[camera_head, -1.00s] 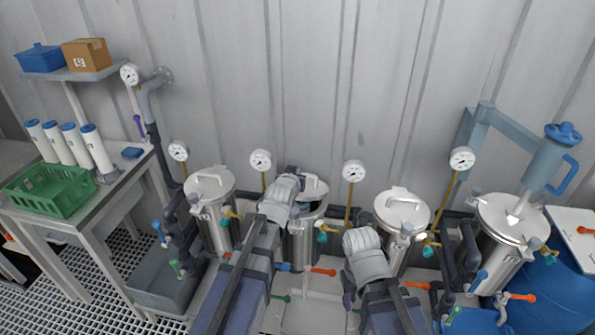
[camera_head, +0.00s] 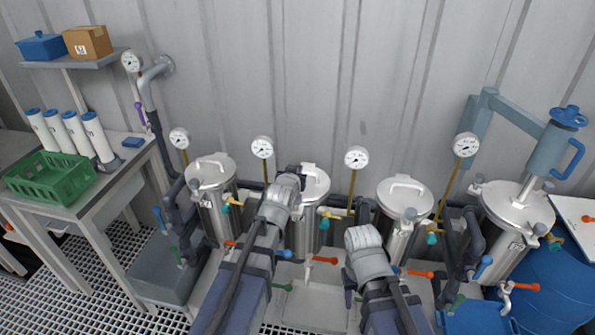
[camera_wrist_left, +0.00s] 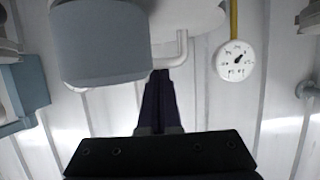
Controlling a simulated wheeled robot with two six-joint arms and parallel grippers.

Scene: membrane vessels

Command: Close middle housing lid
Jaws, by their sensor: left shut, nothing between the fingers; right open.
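The middle housing (camera_head: 304,235) is the steel vessel second from the left. Its round lid (camera_head: 318,184) lies about level on top, partly behind my left arm; whether it sits fully flush I cannot tell. My left gripper (camera_head: 292,170) is at the lid's left side, shut and empty. In the left wrist view the dark fingers (camera_wrist_left: 160,100) point toward a pale bent handle (camera_wrist_left: 180,48); contact cannot be made out. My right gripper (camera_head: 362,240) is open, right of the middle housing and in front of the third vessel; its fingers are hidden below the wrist.
Other lidded vessels stand at left (camera_head: 212,180), right of centre (camera_head: 404,205) and far right (camera_head: 515,210). Gauges on yellow stems, such as this gauge (camera_head: 262,147), rise behind them. Colored valve handles crowd the front. A table with a green crate (camera_head: 50,178) stands left.

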